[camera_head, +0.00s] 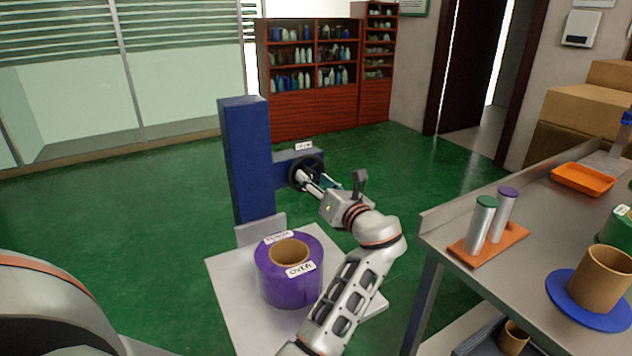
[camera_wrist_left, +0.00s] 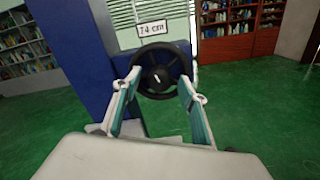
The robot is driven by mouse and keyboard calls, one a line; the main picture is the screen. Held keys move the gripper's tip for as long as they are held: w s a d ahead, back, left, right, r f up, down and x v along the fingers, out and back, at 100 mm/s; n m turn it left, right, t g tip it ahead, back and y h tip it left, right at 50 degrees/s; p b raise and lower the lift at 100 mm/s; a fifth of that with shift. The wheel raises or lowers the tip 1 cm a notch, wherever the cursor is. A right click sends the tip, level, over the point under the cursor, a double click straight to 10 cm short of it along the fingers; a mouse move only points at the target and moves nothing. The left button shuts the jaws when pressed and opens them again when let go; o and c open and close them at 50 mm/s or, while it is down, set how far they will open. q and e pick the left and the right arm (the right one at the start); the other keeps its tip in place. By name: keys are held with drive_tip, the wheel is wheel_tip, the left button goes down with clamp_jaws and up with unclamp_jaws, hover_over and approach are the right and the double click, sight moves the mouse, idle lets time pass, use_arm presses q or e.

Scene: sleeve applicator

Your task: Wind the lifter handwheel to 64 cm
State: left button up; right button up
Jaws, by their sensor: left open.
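The black handwheel (camera_head: 306,166) sits on a blue arm of the lifter, whose blue column (camera_head: 243,150) stands at centre left. In the left wrist view the handwheel (camera_wrist_left: 146,51) faces me, with a white mark on its hub. A sign (camera_wrist_left: 152,28) above it reads 74 cm. My left gripper (camera_head: 313,184) is at the wheel, open. In the wrist view its teal-padded fingers (camera_wrist_left: 161,84) are spread to either side of the wheel's lower part. I cannot tell whether they touch it. My right gripper is not in view.
The lifter's pale platform (camera_head: 225,275) carries a purple roll (camera_head: 290,290) with a brown core, below my left arm. A metal bench (camera_head: 520,225) stands at right with cylinders on an orange tray (camera_head: 487,245). Red shelves (camera_head: 318,112) stand behind. Green floor is clear at left.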

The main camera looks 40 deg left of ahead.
use_arm(q)
drive_tip(key=c, duration=1.1)
drive_tip(key=shift+r+n+p, duration=0.35)
drive_tip(key=shift+n+p, duration=0.05)
drive_tip(key=shift+p, duration=0.4)
drive_tip(key=shift+n+p, duration=0.3)
drive_tip(key=shift+p, duration=0.1)
drive_tip(key=shift+n, duration=0.3)
drive_tip(key=shift+f+n+p, duration=0.3)
drive_tip(key=shift+n+p, duration=0.15)
drive_tip(key=shift+n, duration=0.35)
drive_tip(key=shift+f+n, duration=0.1)
drive_tip(key=shift+n, duration=1.4)
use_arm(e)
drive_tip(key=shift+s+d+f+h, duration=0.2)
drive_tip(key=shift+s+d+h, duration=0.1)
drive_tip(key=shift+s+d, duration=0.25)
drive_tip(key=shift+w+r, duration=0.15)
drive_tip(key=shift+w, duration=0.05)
